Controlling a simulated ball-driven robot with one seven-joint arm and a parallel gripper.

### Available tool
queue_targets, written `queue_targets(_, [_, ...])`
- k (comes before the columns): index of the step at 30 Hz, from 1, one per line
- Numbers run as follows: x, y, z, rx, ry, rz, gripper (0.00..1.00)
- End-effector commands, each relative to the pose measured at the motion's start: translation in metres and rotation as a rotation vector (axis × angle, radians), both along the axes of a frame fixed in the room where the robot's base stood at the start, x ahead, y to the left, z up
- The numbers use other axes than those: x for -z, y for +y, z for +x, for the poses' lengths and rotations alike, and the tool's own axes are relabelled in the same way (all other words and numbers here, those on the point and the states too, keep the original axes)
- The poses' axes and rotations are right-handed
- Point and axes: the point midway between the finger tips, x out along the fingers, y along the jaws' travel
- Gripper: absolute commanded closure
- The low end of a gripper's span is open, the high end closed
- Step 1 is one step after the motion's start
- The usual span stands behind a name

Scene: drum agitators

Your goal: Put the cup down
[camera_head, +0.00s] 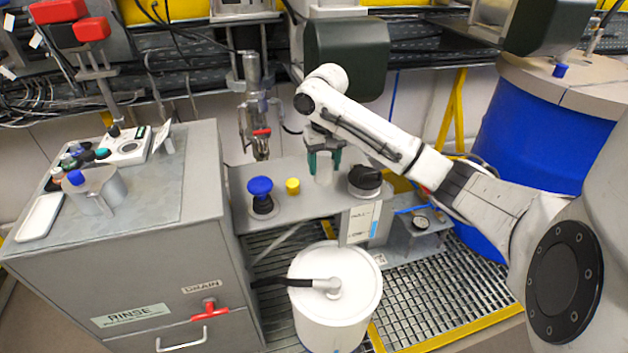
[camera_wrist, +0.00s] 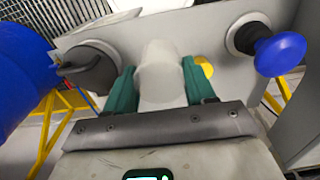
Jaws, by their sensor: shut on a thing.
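A white cup (camera_head: 324,172) is held between the green fingers of my gripper (camera_head: 325,158). My gripper is over the grey shelf (camera_head: 229,181) behind the white drum. In the wrist view, the cup (camera_wrist: 160,72) is between the two green fingers of my gripper (camera_wrist: 162,92), with the shelf (camera_wrist: 217,42) around it. The fingers hide part of the cup's sides. I cannot tell whether the cup's base touches the shelf.
A blue knob (camera_head: 260,187) and a yellow button (camera_head: 292,186) stand left of the cup. A black knob (camera_head: 365,178) is close on its right. A metal valve (camera_head: 258,125) hangs at the back left. A white lidded drum (camera_head: 350,285) stands in front.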

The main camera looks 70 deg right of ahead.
Motion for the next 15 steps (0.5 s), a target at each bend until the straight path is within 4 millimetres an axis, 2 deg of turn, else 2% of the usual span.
queue_targets(1, [0.01,-0.004,0.005,0.0,0.009,0.001,0.74])
queue_targets(6, [0.036,-0.016,0.023,0.0,0.006,0.0,0.74])
queue_targets(15, [0.055,-0.024,0.036,0.001,0.004,0.0,0.74])
